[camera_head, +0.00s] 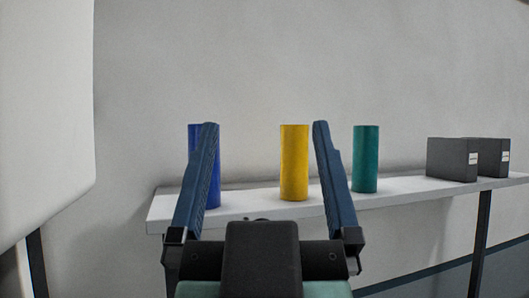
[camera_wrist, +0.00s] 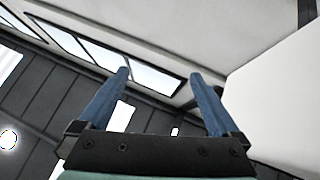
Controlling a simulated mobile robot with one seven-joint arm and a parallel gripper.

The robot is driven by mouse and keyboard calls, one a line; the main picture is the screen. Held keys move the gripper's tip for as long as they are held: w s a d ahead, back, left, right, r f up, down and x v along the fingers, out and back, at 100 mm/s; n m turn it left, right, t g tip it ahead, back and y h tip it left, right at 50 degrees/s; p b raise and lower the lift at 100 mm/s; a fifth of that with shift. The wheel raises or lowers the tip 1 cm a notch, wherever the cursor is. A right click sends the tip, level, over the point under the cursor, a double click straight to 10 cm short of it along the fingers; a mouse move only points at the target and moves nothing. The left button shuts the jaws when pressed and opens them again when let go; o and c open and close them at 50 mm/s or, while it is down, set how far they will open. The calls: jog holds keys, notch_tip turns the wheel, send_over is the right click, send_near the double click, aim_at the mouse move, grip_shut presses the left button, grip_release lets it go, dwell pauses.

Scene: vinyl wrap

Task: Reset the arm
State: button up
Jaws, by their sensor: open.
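My gripper (camera_head: 265,125) is raised in the middle of the head view, with its two blue fingers spread apart and pointing up. Nothing is held between them. Behind it, on a white shelf (camera_head: 420,189), a blue roll (camera_head: 213,180), a yellow roll (camera_head: 294,163) and a green roll (camera_head: 365,158) stand upright. The left finger partly covers the blue roll. The yellow roll shows between the fingers, farther back. In the wrist view the gripper (camera_wrist: 159,72) is also open and empty, facing the windows and ceiling.
Two dark grey boxes, one in front (camera_head: 452,159) and one behind (camera_head: 492,157), stand at the shelf's right end. A large white panel (camera_head: 45,100) fills the left edge of the head view. A plain grey wall (camera_head: 300,60) is behind the shelf. The wrist view shows windows (camera_wrist: 90,52).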

jog(key=shift+s+r+t, duration=0.5)
jog(key=shift+s+r, duration=0.55)
jog(key=shift+f, duration=0.1)
